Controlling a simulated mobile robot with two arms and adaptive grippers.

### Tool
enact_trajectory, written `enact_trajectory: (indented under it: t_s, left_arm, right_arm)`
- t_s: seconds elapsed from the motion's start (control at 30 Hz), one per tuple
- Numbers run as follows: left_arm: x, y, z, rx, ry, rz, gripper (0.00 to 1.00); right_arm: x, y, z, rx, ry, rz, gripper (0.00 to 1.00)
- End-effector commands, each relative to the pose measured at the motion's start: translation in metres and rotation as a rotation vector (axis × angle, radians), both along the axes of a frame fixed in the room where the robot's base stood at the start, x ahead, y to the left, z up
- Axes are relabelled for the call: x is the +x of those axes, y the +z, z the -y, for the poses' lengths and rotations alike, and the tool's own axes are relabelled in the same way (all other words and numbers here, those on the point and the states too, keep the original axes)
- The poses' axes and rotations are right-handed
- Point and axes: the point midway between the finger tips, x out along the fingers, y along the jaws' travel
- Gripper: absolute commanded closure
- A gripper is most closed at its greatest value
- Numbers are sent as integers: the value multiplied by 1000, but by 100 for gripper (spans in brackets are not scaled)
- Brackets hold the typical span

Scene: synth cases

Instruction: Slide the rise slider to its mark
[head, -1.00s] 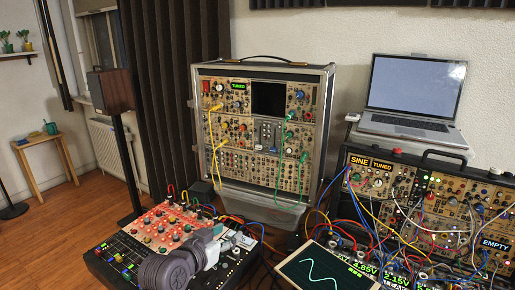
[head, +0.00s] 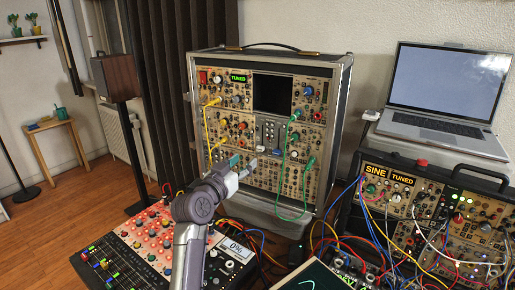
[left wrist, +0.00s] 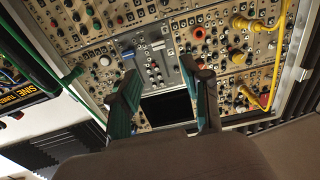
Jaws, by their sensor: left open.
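The upright synth case (head: 345,85) stands against the wall, full of tan modules. A small grey slider module (head: 270,132) sits below its dark screen; the module also shows in the left wrist view (left wrist: 152,58), seen upside down. I cannot read which slider is rise, nor make out its mark. My left gripper (head: 242,168) is in front of the case's lower half, below the slider module in the head view. In the left wrist view its two teal-tipped fingers (left wrist: 160,72) are apart with nothing between them, the slider module showing in the gap. My right gripper is out of view.
A yellow cable (head: 207,125) hangs left of the gripper and a green cable (head: 283,170) loops to its right. A red-panelled mixer (head: 150,240) lies below. A second case (head: 430,215) with many cables and a laptop (head: 435,122) are on the right.

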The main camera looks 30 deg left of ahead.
Motion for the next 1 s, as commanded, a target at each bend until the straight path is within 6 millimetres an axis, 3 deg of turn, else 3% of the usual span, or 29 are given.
enact_trajectory:
  t_s: [0.2, 0.4, 0.83, 0.87, 1.0]
  left_arm:
    - [48, 2, 1, -3, -1, -1, 52]
    - [76, 1, 0, 0, -1, -1, 52]
    - [87, 0, 0, 1, -1, -1, 52]
    - [87, 0, 1, 1, -1, -1, 54]
    - [87, 0, 0, 1, -1, -1, 77]
  right_arm:
    - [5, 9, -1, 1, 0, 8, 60]
    - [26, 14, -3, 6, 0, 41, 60]
    - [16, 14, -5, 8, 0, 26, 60]
    - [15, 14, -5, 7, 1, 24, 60]
    - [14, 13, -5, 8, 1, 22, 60]
